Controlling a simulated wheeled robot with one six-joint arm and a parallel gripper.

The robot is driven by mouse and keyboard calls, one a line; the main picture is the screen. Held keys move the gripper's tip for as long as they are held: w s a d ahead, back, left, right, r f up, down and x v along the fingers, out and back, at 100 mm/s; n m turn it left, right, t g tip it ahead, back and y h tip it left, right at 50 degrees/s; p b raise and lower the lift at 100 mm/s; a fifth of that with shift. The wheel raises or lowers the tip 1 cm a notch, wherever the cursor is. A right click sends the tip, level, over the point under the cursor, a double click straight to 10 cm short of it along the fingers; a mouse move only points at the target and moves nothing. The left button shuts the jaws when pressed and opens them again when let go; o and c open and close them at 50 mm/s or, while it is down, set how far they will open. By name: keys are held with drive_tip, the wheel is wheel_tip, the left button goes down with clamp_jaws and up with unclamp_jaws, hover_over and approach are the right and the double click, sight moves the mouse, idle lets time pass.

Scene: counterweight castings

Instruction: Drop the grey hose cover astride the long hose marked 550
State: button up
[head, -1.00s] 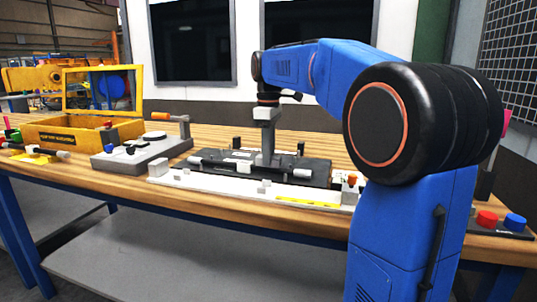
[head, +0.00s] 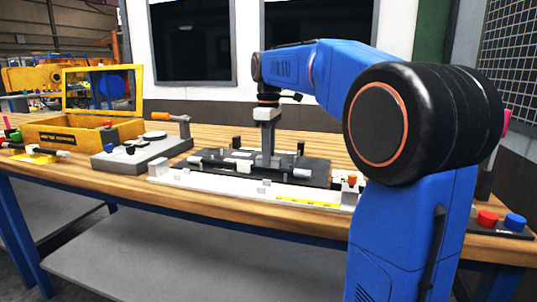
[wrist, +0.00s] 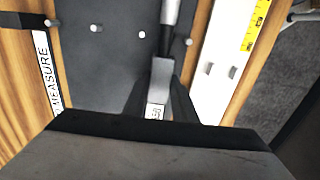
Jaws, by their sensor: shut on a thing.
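My gripper (head: 268,158) points straight down over the dark plate (head: 210,175) on the bench. In the wrist view its jaws (wrist: 160,95) are shut on a grey block, which looks like the hose cover (wrist: 162,72). A dark hose (wrist: 166,42) with a pale end (wrist: 170,12) runs from the far edge of the wrist view up to the cover, in line with it. A white label shows between the jaws, its print too small to read surely. I cannot tell whether the cover touches or straddles the hose; the jaws hide the contact.
Several small pegs stand on the plate. A white strip with a yellow scale (head: 300,202) lies in front. A grey fixture (head: 125,160) with an orange-handled lever and a yellow open box (head: 75,133) stand left. Red (head: 487,218) and blue (head: 514,222) buttons are at right.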

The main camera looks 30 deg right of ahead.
drive_tip(key=shift+f, duration=1.15)
idle(0.8)
drive_tip(key=o, duration=0.9)
drive_tip(key=shift+r, duration=3.5)
